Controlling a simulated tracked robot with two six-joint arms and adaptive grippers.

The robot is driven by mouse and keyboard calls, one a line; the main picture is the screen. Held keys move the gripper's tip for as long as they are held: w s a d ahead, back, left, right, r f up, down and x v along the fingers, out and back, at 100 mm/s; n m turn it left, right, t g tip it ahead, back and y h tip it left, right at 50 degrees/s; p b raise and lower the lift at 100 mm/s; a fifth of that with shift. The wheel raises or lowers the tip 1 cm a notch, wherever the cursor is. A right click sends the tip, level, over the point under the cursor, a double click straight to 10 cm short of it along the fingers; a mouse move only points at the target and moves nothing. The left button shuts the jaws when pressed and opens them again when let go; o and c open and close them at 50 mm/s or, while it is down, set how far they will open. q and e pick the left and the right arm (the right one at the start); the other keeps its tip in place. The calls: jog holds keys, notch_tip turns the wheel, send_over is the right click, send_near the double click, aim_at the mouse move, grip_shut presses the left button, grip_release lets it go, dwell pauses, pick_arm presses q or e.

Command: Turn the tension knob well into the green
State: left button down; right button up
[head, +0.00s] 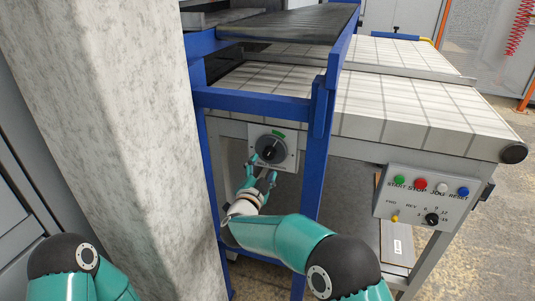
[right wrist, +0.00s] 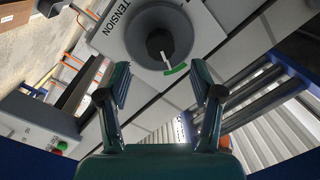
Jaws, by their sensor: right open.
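The tension knob (head: 269,151) is a black knob on a light plate under the conveyor, inside the blue frame. A green arc (head: 278,134) is above it. In the right wrist view the knob (right wrist: 158,42) has a white pointer directed toward the green arc (right wrist: 175,69); how far into the arc it reads is hard to tell. My right gripper (head: 262,171) is open and empty just below and in front of the knob. In the right wrist view its fingers (right wrist: 160,80) are spread apart, short of the knob. My left gripper is out of view.
Blue frame posts (head: 317,150) stand right and left of the knob, with a crossbar (head: 250,101) above. A grey pillar (head: 120,120) stands at the left. A button panel (head: 425,198) hangs at the right under the tiled conveyor belt (head: 420,105).

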aim_at(268, 157)
jog(key=shift+x, duration=3.15)
jog(key=shift+c, duration=0.2)
